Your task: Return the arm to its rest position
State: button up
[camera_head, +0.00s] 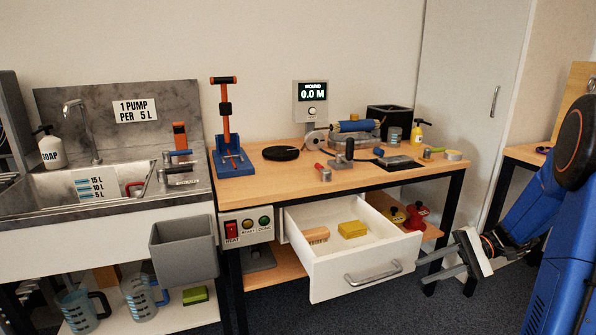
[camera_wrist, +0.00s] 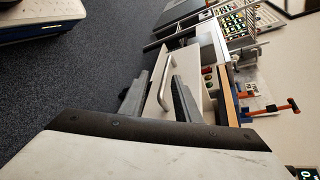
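My blue arm (camera_head: 537,215) reaches in from the right edge of the head view, bent downward and left. My gripper (camera_head: 424,271) is in front of the workbench, to the right of the pulled-out drawer (camera_head: 330,276). In the wrist view, the two dark fingers of my gripper (camera_wrist: 164,82) stand apart with nothing held between them. The drawer's handle (camera_wrist: 166,83) shows beyond the gap. In the head view the fingertips appear close to the drawer's front right corner; I cannot tell the exact distance.
The open drawer holds a yellow block (camera_head: 352,229) and a wooden block (camera_head: 316,235). The wooden workbench (camera_head: 262,187) carries several tools. A second table (camera_head: 527,154) stands at the right, near my arm. Dark floor (camera_head: 470,308) lies open below my gripper.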

jog(key=s+a+r+n+g+h, duration=0.1)
jog(key=s+a+r+n+h, duration=0.1)
jog(key=s+a+h, duration=0.55)
jog(key=s+a+r+n+t+h, duration=0.1)
jog(key=s+n+t+h, duration=0.3)
jog(key=s, duration=1)
jog(key=r+t+h, duration=0.1)
jog(key=t+h, duration=0.1)
jog(key=shift+s+t+h, duration=0.15)
jog(key=shift+t+h, duration=0.15)
jog(key=shift+h, duration=0.05)
